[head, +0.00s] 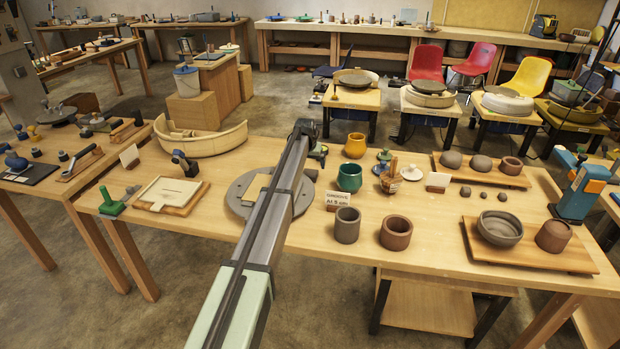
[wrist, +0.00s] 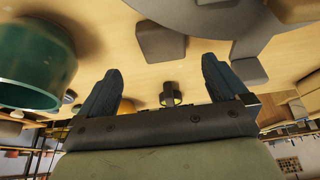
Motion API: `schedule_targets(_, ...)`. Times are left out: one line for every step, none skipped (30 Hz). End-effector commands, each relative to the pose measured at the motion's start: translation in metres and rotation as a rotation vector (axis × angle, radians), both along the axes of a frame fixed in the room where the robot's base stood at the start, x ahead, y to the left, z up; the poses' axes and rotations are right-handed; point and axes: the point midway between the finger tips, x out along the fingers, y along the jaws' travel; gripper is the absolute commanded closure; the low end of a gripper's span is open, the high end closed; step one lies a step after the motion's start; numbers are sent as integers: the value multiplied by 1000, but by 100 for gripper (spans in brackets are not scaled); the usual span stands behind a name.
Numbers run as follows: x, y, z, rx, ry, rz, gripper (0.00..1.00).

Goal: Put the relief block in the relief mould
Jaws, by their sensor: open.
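In the wrist view my gripper (wrist: 160,66) is open, with two dark fingers apart and nothing between them. A grey-brown block with rounded edges (wrist: 162,42) lies on the table just beyond the fingertips; it may be the relief block, but I see no relief on it.
A grey disc (head: 240,205) lies partly under my arm in view. A green pot (head: 349,177) stands right of my arm and close to the fingers in the wrist view (wrist: 35,60). Bare table lies beside the pale slab.

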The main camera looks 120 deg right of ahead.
Motion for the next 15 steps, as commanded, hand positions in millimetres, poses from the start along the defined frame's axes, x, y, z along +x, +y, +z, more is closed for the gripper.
schedule_targets(-3, -3, -8, 1, -1, 0, 0)
schedule_targets(-4, -4, -12, 1, -1, 0, 0)
schedule_targets(-5, -5, -15, 1, -1, 0, 0)
schedule_targets(-5, -5, -17, 1, -1, 0, 0)
schedule_targets(-5, -5, -18, 0, 0, 0, 0)
schedule_targets(-6, -6, -19, 0, 0, 0, 0)
schedule_targets(-6, -6, -20, 0, 0, 0, 0)
schedule_targets(-6, -7, -21, 0, 0, 0, 0)
schedule_targets(-6, -7, -22, 0, 0, 0, 0)
schedule_targets(-6, -8, -24, 0, 0, 0, 0)
schedule_targets(-7, -9, -26, 1, -1, 0, 0)
schedule_targets(-7, -11, -30, 1, -1, 0, 0)
schedule_targets(-8, -12, -34, 1, -1, 0, 0)
schedule_targets(-8, -14, -37, 1, -1, 0, 0)
schedule_targets(-9, -16, -43, 2, -2, 0, 0)
